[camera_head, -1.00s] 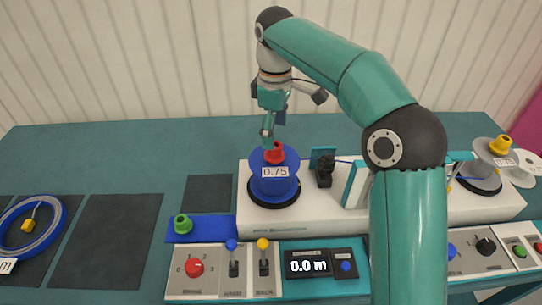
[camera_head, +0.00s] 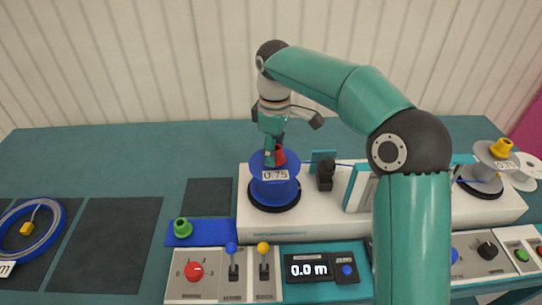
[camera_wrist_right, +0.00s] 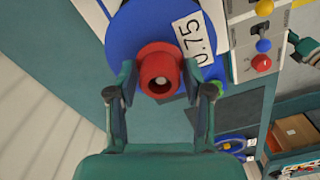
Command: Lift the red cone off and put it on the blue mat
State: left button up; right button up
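The red cone (camera_head: 279,156) sits on top of the blue reel (camera_head: 273,188) labelled 0.75; in the right wrist view the red cone (camera_wrist_right: 160,70) shows end-on with its hole. My right gripper (camera_head: 273,155) is down at the cone from above. In the right wrist view its fingers (camera_wrist_right: 160,80) stand open on either side of the cone; contact is not clear. The blue mat (camera_head: 208,238) lies left of the reel, with a green cone (camera_head: 182,228) at its left end. A teal and dark part at the right wrist view's edge may be my left gripper (camera_wrist_right: 300,45).
The reel stands on a white machine base (camera_head: 315,220). Right of it is a black post (camera_head: 325,172). A control panel (camera_head: 215,284) with knobs and levers lies in front of the mat. A blue cable coil (camera_head: 60,225) lies far left. The mat's right part is free.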

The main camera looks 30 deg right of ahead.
jog(key=c, duration=0.3)
jog(key=shift+r, duration=0.1)
jog(key=shift+c, duration=0.2)
jog(key=shift+r, duration=0.45)
notch_tip(320, 180, up, 19)
jog(key=p, duration=0.8)
